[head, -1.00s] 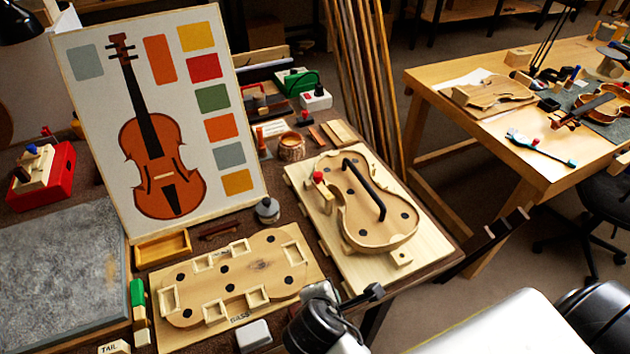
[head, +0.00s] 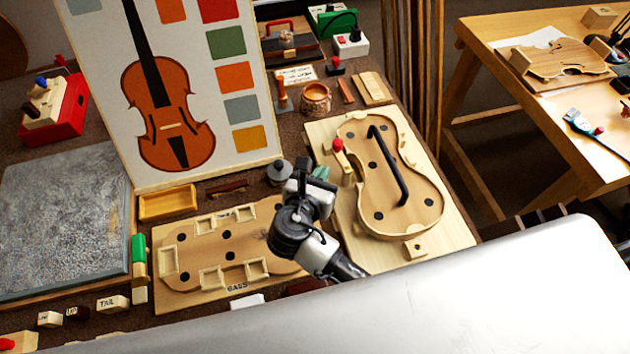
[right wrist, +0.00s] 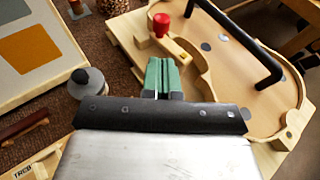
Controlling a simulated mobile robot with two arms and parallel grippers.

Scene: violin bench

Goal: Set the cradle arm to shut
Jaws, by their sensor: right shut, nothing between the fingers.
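The violin cradle is a pale wooden board (head: 450,222) on the right of the bench, with a violin-shaped body (head: 420,212) on it. A short wooden arm with a red knob (head: 338,145) sits at its left edge; the red knob also shows in the right wrist view (right wrist: 161,24). A black curved bar (head: 386,165) spans the violin body. My right gripper (head: 321,173) is shut and empty, its green fingertips just left of the cradle and below the red knob in the head view. In the right wrist view the fingertips (right wrist: 162,76) point toward the knob, apart from it. My left gripper is out of view.
A grey round weight (head: 279,172) stands left of my right gripper. A wooden mould board (head: 195,262) with small blocks lies below it. A painted violin panel (head: 205,175) stands upright behind. A small pot (head: 316,98) and loose tools are behind the cradle.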

